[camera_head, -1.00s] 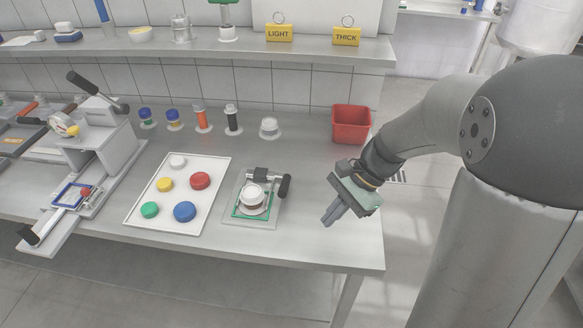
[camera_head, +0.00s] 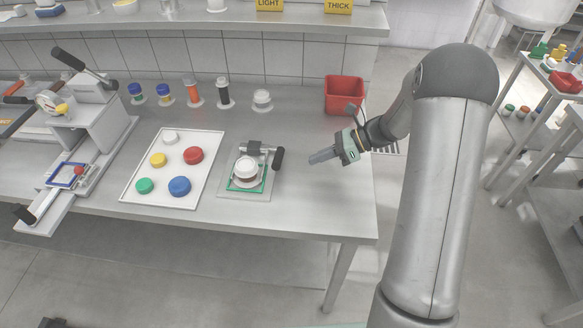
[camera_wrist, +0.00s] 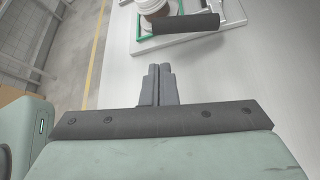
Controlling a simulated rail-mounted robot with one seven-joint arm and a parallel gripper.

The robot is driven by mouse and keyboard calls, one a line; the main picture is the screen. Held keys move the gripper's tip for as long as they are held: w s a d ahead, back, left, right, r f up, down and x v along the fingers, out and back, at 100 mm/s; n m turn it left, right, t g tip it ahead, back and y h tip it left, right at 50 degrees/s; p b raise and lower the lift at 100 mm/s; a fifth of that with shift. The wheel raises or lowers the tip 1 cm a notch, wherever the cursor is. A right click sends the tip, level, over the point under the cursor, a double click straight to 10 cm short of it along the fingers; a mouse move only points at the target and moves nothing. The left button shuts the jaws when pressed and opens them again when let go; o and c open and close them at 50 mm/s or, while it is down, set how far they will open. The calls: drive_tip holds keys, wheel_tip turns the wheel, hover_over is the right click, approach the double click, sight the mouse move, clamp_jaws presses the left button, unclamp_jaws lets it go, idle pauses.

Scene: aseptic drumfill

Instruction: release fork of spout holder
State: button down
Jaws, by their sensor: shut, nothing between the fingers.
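The spout holder (camera_head: 238,190) is a grey plate with a green frame on the table, right of the white tray. A white-capped spout (camera_head: 246,167) sits in it. A fork with a black handle (camera_head: 278,158) stands at its right side; in the wrist view the dark handle (camera_wrist: 186,24) lies across the top, beyond my fingertips. My gripper (camera_head: 312,159) is shut and empty, to the right of the holder, with its fingers pointing left toward the handle and apart from it. The closed fingers (camera_wrist: 157,72) also show in the wrist view. Part of the holder is cut off there.
A red bin (camera_head: 344,96) stands behind my gripper. The white tray (camera_head: 128,196) with coloured caps lies left of the holder. A lever press (camera_head: 85,125) is at the far left. Small bottles stand along the back. The table between holder and gripper is clear.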

drive_tip(key=p+x, duration=0.2)
drive_tip(key=x, duration=0.8)
